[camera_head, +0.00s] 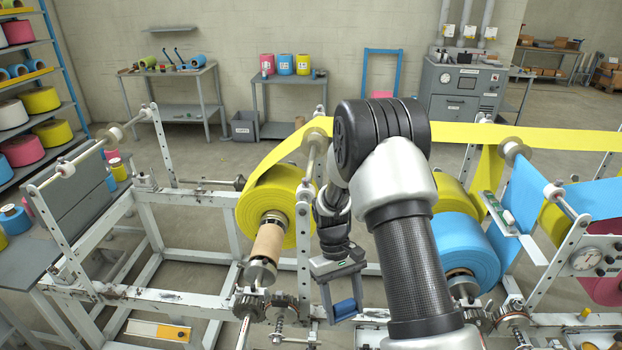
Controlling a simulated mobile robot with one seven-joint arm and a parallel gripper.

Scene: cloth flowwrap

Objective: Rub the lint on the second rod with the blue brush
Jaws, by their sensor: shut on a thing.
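My gripper (343,304) points down in front of the frame, right of the large yellow roll, and is shut on a blue piece, the blue brush (345,309). The brush hangs clear of the rollers; its bristles cannot be made out. Several rods are on the machine: a bare one (90,153) at the left, one under the yellow web (315,143) beside my arm, and one at the right (513,148). I cannot tell which is the second rod. No lint can be made out, and my arm hides part of the middle.
A yellow roll (246,215) on a cardboard core stands left of my gripper. A blue roll (468,252) is right of my arm. A yellow web (480,134) runs across behind it. White frame rails (170,302) lie low at left. Workbenches stand along the back wall.

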